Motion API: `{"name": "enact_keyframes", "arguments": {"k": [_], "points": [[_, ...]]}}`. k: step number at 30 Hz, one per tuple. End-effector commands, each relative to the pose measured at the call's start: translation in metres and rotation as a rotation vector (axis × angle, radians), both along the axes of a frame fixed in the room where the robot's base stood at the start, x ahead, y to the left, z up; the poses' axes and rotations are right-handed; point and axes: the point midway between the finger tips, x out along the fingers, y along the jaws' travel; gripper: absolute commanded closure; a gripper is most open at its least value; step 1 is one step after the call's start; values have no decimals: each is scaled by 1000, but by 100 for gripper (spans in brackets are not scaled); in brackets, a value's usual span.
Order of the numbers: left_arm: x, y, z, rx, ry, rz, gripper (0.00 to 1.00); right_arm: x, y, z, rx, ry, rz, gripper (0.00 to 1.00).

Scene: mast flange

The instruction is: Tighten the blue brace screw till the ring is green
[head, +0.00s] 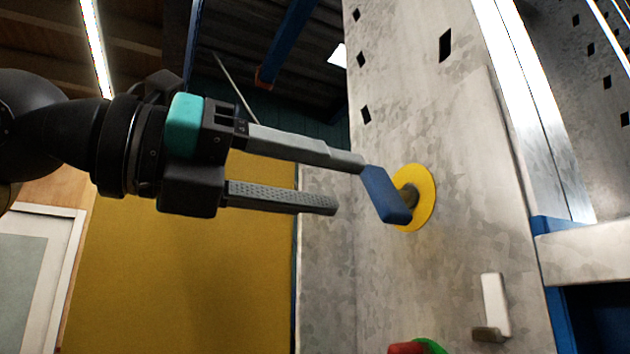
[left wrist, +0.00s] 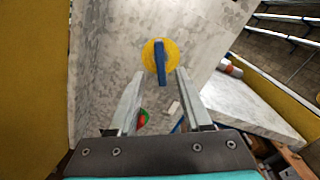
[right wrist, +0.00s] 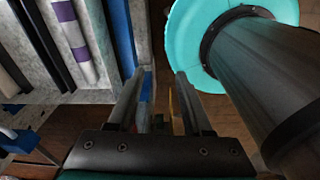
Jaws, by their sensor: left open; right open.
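A blue screw handle (head: 386,195) sticks out from a yellow ring (head: 427,186) on the grey mast plate. The ring is yellow in both views. My left gripper (head: 350,184) is open, with its fingers pointing at the handle; the upper fingertip overlaps the handle's upper end in the head view. In the left wrist view the blue handle (left wrist: 161,62) hangs down over the yellow ring (left wrist: 150,58), between and beyond the two open fingertips (left wrist: 160,74). I cannot tell whether a finger touches it. My right gripper (right wrist: 163,74) is open and empty, away from the screw.
Below the screw, a white bracket (head: 494,305) and a red and green part (head: 418,347) are on the plate. A blue and grey frame (head: 580,240) stands at the right. A pale ledge (left wrist: 250,108) shows in the left wrist view. A yellow panel (head: 190,265) is behind my left gripper.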

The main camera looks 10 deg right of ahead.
Motion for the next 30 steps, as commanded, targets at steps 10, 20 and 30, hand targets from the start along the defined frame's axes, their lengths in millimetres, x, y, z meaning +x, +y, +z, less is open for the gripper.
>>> {"name": "enact_keyframes", "arguments": {"k": [10, 20, 30], "points": [[10, -31, 1, 2, 1, -5, 51, 0, 0, 11, 0, 0, 0, 50], [21, -62, 2, 1, -1, -6, 51, 0, 0, 23, 0, 0, 0, 50], [21, -59, 0, -1, -1, -4, 89, 0, 0, 20, 0, 0, 0, 50]]}}
